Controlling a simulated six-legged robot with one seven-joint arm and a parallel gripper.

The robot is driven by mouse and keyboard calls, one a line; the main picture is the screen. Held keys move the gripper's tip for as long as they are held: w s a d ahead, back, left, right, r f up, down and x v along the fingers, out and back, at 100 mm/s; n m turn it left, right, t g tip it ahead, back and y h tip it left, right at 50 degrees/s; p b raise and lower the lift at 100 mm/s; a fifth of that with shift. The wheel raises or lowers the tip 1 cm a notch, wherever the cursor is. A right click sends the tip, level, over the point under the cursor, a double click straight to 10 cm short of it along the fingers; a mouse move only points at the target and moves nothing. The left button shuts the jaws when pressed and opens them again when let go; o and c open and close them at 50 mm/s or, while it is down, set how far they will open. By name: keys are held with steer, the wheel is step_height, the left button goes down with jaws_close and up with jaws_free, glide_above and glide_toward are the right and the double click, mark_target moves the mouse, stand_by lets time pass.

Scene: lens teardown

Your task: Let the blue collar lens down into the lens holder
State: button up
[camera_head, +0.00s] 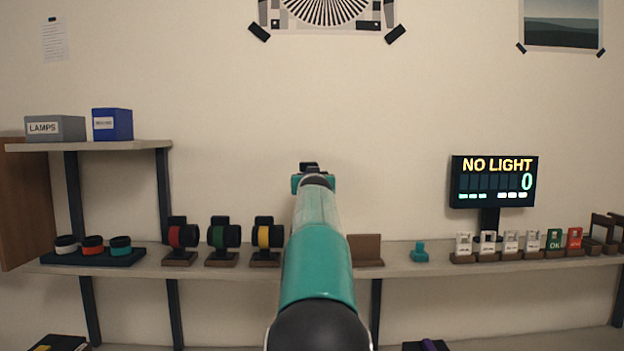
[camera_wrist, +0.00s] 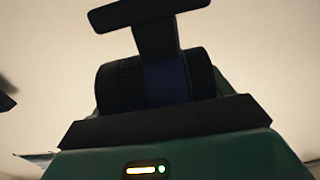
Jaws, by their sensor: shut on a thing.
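The blue collar lens (camera_wrist: 165,82) is a dark barrel with a blue band and a flat T-shaped piece on top. It fills the upper middle of the wrist view. My gripper (camera_wrist: 165,122) is shut on it, with a dark jaw across the barrel's lower side. In the head view my gripper (camera_head: 313,183) is high in front of the wall, above shelf level, and only a small dark part of the lens (camera_head: 309,167) shows above it. I cannot pick out an empty lens holder; my arm hides the shelf right of the yellow lens.
Right of my arm are a brown upright board (camera_head: 365,250), a small teal piece (camera_head: 420,252), several cards in stands and a "NO LIGHT" display (camera_head: 493,182).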

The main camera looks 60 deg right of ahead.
steer(key=shift+s+a+f, duration=0.25)
steer(key=shift+a+f, duration=0.05)
steer(key=shift+f, duration=0.1)
steer(key=shift+d+f, duration=0.1)
steer(key=shift+f, duration=2.95)
steer(key=shift+w+f, duration=0.1)
steer(key=shift+f, duration=2.5)
steer(key=shift+f, duration=1.4)
steer(key=o, duration=1.3)
steer(key=shift+f, duration=0.15)
steer(key=v, duration=1.4)
